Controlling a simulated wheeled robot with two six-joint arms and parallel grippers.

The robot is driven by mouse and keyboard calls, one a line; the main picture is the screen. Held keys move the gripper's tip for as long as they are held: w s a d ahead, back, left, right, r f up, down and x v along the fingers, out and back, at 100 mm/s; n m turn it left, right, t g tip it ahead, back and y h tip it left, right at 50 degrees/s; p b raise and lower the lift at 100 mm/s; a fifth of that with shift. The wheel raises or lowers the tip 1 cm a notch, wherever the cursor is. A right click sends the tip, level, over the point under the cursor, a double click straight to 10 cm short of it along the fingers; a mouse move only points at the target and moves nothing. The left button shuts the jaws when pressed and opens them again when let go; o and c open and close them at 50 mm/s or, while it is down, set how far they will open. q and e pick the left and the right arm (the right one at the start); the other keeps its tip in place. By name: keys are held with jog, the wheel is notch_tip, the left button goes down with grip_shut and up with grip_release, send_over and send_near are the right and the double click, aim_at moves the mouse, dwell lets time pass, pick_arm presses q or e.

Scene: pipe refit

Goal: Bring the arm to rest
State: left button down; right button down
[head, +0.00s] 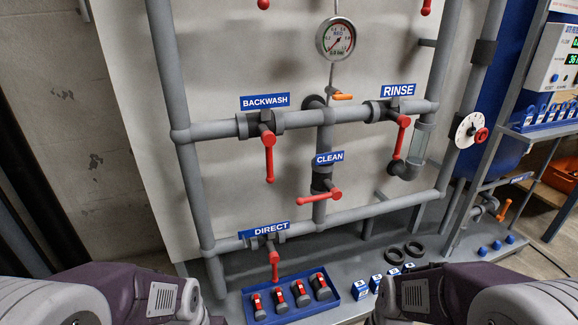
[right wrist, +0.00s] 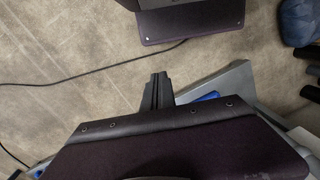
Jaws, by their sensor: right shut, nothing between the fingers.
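My right gripper shows in the right wrist view (right wrist: 157,92) with its dark fingers together and nothing between them. It hangs over the tiled floor (right wrist: 60,60), near a grey edge. In the head view both of my arms come in at the bottom corners and the grippers are out of the picture. Ahead stands the grey pipe panel with red-handled valves labelled BACKWASH (head: 265,102), RINSE (head: 398,90), CLEAN (head: 329,158) and DIRECT (head: 264,229).
A blue tray (head: 337,300) with several red-handled valves lies on the grey shelf below the panel. Small blue-and-white boxes (head: 360,290) and black rings (head: 414,249) are beside it. A gauge (head: 336,39) is above. A rack (head: 545,125) stands at right. A cable (right wrist: 90,72) crosses the floor.

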jog(key=w+d+t, duration=0.2)
jog(key=w, duration=0.2)
notch_tip(320, 180, up, 38)
jog(key=p, duration=3.8)
jog(key=shift+a+m+h, duration=0.15)
jog(key=shift+m+h, duration=0.25)
jog(key=shift+s+f, duration=0.1)
